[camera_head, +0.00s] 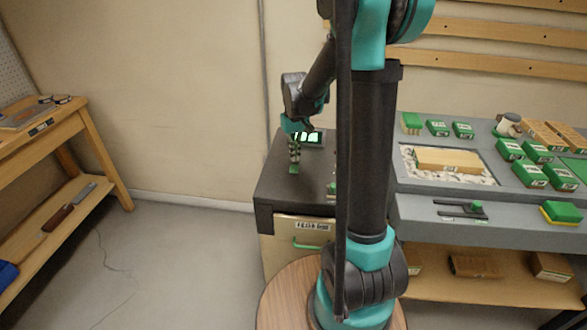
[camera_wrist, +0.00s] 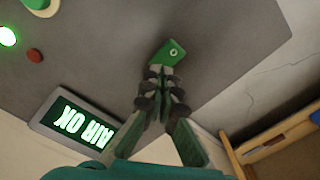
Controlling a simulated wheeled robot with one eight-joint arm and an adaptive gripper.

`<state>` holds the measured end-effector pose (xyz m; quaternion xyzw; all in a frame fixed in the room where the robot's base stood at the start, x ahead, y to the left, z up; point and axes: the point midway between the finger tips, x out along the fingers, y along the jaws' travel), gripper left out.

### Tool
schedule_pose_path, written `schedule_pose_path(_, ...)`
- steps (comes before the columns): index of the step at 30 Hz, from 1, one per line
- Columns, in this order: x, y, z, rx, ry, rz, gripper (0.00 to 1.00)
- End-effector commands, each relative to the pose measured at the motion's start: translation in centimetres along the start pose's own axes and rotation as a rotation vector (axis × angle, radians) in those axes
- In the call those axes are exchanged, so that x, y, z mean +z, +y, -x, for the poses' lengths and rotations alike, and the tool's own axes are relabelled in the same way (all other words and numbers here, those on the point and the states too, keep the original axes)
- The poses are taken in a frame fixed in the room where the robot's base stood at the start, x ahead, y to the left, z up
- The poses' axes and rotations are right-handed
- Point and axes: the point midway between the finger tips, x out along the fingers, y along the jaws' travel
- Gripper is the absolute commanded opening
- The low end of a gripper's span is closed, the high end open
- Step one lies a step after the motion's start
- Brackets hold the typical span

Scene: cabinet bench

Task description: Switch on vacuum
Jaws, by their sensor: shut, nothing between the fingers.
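A small green block-like piece with a pale ring mark (camera_wrist: 172,51) sits on the dark cabinet top, directly at my fingertips in the wrist view. It also shows as a small green patch in the head view (camera_head: 294,170). I cannot tell if it is the vacuum switch, as no vacuum label is readable. My gripper (camera_wrist: 160,74) is shut and points down at the piece; it also shows in the head view (camera_head: 294,160). Whether the fingertips touch the piece is unclear. A lit display reading "AIR OK" (camera_wrist: 76,124) stands beside the gripper.
A glowing green lamp (camera_wrist: 7,36), a red button (camera_wrist: 35,56) and a green knob on a pale base (camera_wrist: 40,4) are on the same top (camera_head: 283,187). A drawer with a green handle (camera_head: 308,244) is below. A workbench with green boxes (camera_head: 510,150) stands right.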

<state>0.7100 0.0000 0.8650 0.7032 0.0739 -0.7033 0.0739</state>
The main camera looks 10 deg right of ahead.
Motion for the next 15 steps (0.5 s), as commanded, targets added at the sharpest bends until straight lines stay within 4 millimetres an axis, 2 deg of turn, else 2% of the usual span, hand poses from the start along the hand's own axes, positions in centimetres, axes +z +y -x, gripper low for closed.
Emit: schedule_pose_path(15, 0.0, 0.0, 3.7, 0.0, 0.0, 0.0, 0.0)
